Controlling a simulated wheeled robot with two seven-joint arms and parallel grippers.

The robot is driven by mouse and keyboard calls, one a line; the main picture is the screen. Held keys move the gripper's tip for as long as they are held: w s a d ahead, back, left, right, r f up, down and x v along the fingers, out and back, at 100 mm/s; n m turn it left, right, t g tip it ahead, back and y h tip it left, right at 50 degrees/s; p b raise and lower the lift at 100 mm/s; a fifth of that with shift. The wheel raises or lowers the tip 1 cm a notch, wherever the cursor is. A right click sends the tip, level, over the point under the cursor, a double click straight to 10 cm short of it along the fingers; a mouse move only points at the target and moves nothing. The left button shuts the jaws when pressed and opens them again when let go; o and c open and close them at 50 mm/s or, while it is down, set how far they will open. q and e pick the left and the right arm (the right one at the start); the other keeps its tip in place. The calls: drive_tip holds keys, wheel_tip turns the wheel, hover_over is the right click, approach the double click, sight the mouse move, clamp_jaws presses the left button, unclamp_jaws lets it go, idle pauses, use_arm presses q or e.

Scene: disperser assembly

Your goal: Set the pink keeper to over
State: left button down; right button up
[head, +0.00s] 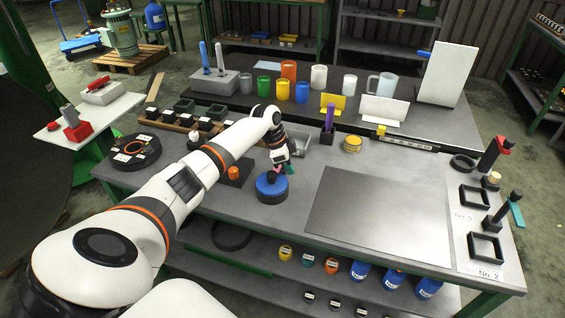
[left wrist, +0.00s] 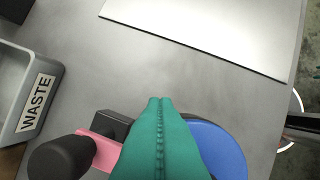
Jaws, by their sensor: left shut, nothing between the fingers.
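The pink keeper (left wrist: 106,152) shows in the left wrist view beside a black block (left wrist: 108,124) and a round black knob (left wrist: 62,158). In the head view the pink keeper (head: 275,170) is a small patch above the blue round body (head: 271,188), partly hidden by my gripper. The blue body (left wrist: 218,150) also shows right of my fingers in the left wrist view. My left gripper (head: 288,169) is shut and empty, just above the blue body. Its teal fingertips (left wrist: 158,102) lie together, right of the keeper; I cannot tell whether they touch it. My right gripper is not in view.
A grey bin labelled WASTE (left wrist: 40,88) stands left in the wrist view. A grey mat (head: 380,215) lies bare on the table to the right. Black square frames (head: 485,248) and upright posts stand at the right edge. Cups and holders line the back.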

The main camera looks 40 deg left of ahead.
use_arm(q)
drive_tip(key=shift+w+d+r+p, duration=0.15)
drive_tip(key=shift+d, duration=0.3)
drive_tip(key=shift+w+d+r+p, duration=0.15)
drive_tip(key=shift+d, duration=0.3)
drive_tip(key=w+a+b+v, duration=0.1)
drive_tip(key=b+v, duration=0.1)
drive_tip(key=v, duration=0.7)
drive_tip(key=shift+b, duration=0.3)
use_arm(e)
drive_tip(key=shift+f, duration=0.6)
use_arm(q)
drive_tip(key=shift+s+r, duration=0.1)
